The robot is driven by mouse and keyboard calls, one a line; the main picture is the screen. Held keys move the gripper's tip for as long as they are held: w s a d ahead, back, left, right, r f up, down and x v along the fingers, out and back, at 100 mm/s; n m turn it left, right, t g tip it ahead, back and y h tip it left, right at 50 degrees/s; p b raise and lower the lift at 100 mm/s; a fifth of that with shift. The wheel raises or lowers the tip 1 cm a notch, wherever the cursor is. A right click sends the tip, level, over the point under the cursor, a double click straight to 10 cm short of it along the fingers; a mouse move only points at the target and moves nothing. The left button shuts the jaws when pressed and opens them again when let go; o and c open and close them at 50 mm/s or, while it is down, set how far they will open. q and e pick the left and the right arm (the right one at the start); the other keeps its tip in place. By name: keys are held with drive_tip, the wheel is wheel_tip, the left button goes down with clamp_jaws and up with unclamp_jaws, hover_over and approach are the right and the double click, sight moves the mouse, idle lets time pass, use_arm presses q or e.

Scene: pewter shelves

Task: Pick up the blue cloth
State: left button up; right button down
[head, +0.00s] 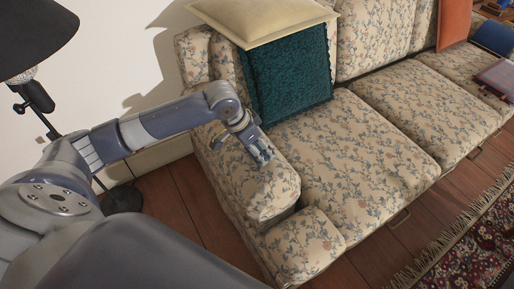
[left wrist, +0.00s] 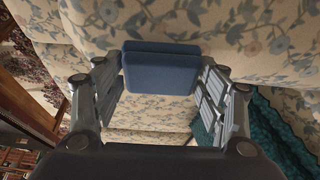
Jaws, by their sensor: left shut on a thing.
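The blue cloth (left wrist: 160,72) looks like a neat folded block in the left wrist view. It sits between the two fingers of my left gripper (left wrist: 162,90), which is shut on it. In the head view my left gripper (head: 259,151) is over the near left armrest of the floral sofa, and the cloth is hard to make out there. Whether the cloth still touches the armrest I cannot tell. My right gripper is not in view.
The floral sofa (head: 330,150) fills the middle; its seat is mostly clear. A black lamp (head: 35,35) is at left. A blue object (head: 492,38) and a dark red one (head: 497,78) lie far right.

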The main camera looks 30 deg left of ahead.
use_arm(q)
drive_tip(key=shift+s+d+r+p, duration=0.1)
drive_tip(key=shift+s+r+p, duration=0.25)
drive_tip(key=shift+s+r, duration=0.45)
drive_tip(key=s+d+r+p, duration=0.1)
drive_tip(key=s+d, duration=0.2)
drive_tip(key=s, duration=1.1)
drive_tip(key=shift+r+p, duration=0.25)
drive_tip(key=shift+p, duration=0.05)
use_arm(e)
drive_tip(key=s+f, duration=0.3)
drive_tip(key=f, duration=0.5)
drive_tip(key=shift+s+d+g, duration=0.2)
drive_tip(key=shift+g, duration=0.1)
